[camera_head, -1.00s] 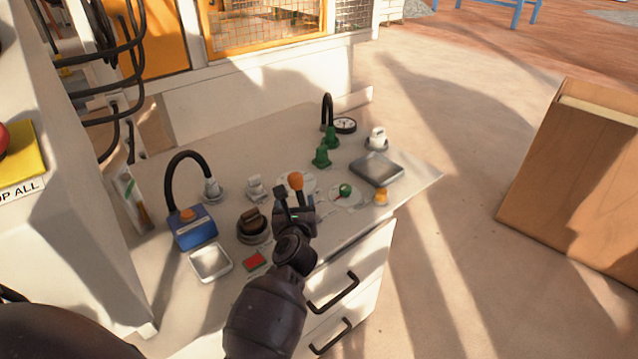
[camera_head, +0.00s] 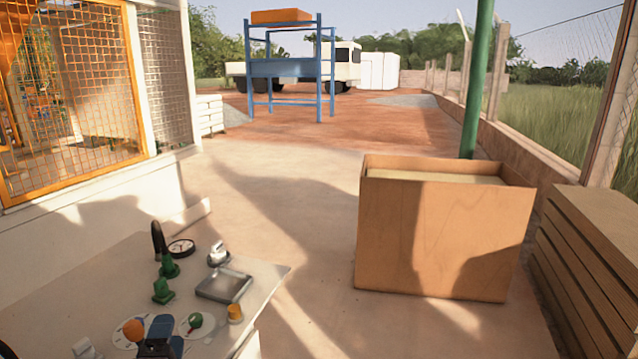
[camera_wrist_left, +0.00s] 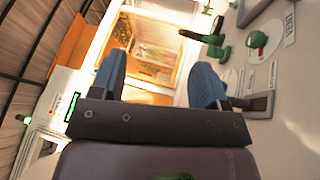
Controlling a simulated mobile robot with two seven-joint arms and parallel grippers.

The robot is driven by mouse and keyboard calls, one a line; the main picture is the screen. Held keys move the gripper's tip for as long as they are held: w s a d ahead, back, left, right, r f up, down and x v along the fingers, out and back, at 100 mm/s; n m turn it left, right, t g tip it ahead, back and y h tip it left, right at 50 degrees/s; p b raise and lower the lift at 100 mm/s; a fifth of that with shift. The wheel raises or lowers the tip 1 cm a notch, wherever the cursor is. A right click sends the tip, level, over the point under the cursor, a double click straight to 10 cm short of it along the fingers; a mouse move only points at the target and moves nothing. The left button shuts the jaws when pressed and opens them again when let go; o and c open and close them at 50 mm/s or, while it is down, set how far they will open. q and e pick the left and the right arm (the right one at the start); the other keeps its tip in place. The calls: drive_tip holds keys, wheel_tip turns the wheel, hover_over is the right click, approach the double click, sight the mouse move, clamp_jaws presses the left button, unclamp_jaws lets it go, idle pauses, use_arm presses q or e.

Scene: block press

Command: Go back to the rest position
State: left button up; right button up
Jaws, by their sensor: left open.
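My left gripper (camera_head: 160,337) is low at the left of the head view, over the near part of the white control table (camera_head: 80,285). It is close to an orange knob (camera_head: 133,330) and a dial with a green knob (camera_head: 194,321). In the left wrist view its two blue fingers (camera_wrist_left: 157,82) stand wide apart with nothing between them. A green handle (camera_wrist_left: 205,38) and a green knob (camera_wrist_left: 257,40) show beyond them, to the right. Whether the gripper touches anything on the table cannot be told. My right gripper is in neither view.
The table also bears green handles (camera_head: 163,291), a round gauge (camera_head: 181,248), a metal tray (camera_head: 224,285) and a yellow button (camera_head: 235,312). A big wooden box (camera_head: 440,235) stands on the floor at right, beside stacked boards (camera_head: 595,270). Floor between table and box is clear.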

use_arm(q)
drive_tip(key=s+f+m+g+h+p, duration=0.1)
drive_tip(key=s+f+m+g, duration=0.2)
drive_tip(key=s, duration=0.7)
drive_tip(key=s+f+m+g+p, duration=0.2)
drive_tip(key=s+f+m+g, duration=0.1)
drive_tip(key=s+f+m, duration=0.4)
drive_tip(key=s+f+m+g+h+p, duration=0.1)
drive_tip(key=s+f+m+g, duration=0.2)
drive_tip(key=s+f+m, duration=0.3)
drive_tip(key=s+m, duration=0.4)
drive_tip(key=s, duration=0.3)
drive_tip(key=shift+s+d+h+p, duration=0.3)
drive_tip(key=shift+d, duration=0.05)
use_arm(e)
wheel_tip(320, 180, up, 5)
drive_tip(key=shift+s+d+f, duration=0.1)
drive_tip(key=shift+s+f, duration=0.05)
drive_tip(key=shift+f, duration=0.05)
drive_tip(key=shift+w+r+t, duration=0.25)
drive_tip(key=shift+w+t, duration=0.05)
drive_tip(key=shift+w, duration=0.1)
